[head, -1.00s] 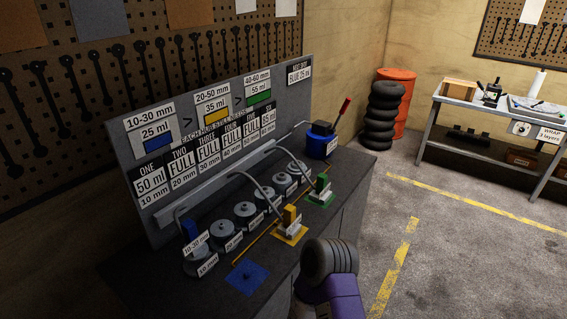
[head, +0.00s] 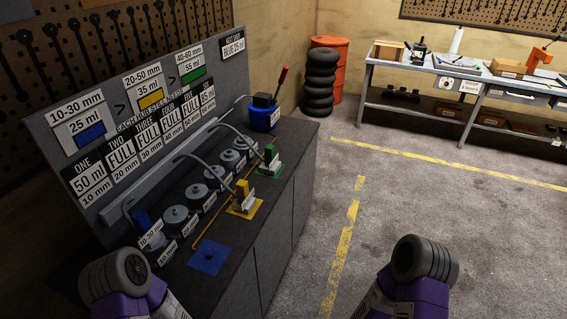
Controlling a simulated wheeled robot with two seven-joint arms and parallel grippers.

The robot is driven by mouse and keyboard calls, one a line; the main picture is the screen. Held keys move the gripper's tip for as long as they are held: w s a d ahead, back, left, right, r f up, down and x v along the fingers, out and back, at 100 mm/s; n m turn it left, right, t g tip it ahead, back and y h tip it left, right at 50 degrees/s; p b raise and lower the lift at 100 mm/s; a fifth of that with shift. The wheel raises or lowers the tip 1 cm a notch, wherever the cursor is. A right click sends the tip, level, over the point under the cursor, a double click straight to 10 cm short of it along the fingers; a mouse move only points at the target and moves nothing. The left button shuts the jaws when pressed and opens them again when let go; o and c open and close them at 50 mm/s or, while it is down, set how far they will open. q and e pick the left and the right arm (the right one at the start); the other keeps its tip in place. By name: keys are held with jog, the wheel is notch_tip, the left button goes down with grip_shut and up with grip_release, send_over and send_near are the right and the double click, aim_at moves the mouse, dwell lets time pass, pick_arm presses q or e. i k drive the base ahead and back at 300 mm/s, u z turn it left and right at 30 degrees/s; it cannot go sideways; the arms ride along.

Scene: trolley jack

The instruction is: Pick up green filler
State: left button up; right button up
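The green filler (head: 269,158) stands upright on a green mat (head: 271,171) near the front edge of the dark bench, at its far end. It has a green upper part and a pale lower part with a small label, and a grey hose runs close by it. A yellow filler (head: 243,194) stands on a yellow mat nearer to me. A blue filler (head: 144,222) is at the near end, by a 10-30 label. Only rounded grey and purple parts of my two arms show at the bottom, apart from the fillers. Neither gripper's fingers are visible.
Several grey round pots (head: 198,195) line the bench behind the fillers, below a sign board (head: 150,110). A blue mat (head: 209,258) lies empty in front. A blue container (head: 264,117) stands at the far end. Open floor (head: 420,190) lies right of the bench.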

aim_at(271, 165)
jog(key=z, duration=1.4)
jog(key=i, duration=2.05)
jog(key=u, duration=2.4)
